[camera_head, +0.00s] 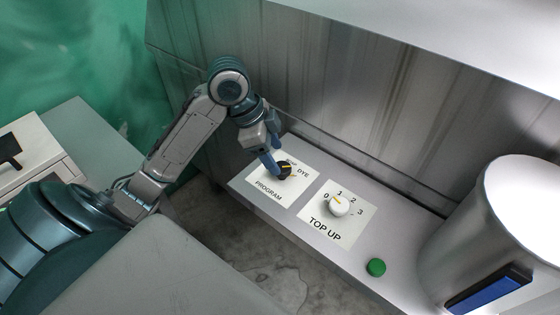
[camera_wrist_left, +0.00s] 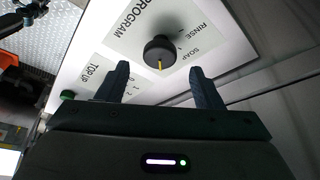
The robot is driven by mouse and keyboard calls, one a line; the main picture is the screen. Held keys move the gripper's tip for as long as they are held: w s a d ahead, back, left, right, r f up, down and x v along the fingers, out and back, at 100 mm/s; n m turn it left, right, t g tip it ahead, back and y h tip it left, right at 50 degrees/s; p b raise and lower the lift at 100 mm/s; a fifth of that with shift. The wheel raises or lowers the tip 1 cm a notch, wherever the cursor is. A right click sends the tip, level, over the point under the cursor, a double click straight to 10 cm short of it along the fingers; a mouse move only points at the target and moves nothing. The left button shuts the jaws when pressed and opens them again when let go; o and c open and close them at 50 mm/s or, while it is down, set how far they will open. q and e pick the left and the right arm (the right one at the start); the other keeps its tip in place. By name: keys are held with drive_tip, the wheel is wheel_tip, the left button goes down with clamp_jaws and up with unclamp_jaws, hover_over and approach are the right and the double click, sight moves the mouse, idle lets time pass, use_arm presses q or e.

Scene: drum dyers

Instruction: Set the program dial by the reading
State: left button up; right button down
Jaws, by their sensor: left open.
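The program dial (camera_head: 285,172) is a round black knob with a yellow pointer line on a white PROGRAM plate (camera_head: 261,184). My left gripper (camera_head: 271,163) is at the dial in the head view. In the left wrist view my open left gripper (camera_wrist_left: 160,68) has one finger each side of the line to the dial; contact cannot be told. The exact setting is unclear.
A white TOP UP dial (camera_head: 340,206) with numbers 0 to 3 sits right of the program plate. A green button (camera_head: 376,267) is further right on the ledge. A metal drum (camera_head: 495,210) with a blue panel (camera_head: 489,290) stands at the right. A metal wall rises behind.

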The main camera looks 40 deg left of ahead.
sight(282, 167)
use_arm(q)
drive_tip(key=x, duration=0.3)
drive_tip(key=shift+f, duration=0.1)
drive_tip(key=shift+d+f, duration=0.15)
drive_tip(key=shift+f, duration=0.15)
drive_tip(key=c, duration=0.9)
drive_tip(key=shift+c, duration=0.2)
use_arm(e)
drive_tip(key=shift+w+d+r, duration=0.1)
drive_tip(key=shift+w+d, duration=0.05)
drive_tip(key=shift+w, duration=0.6)
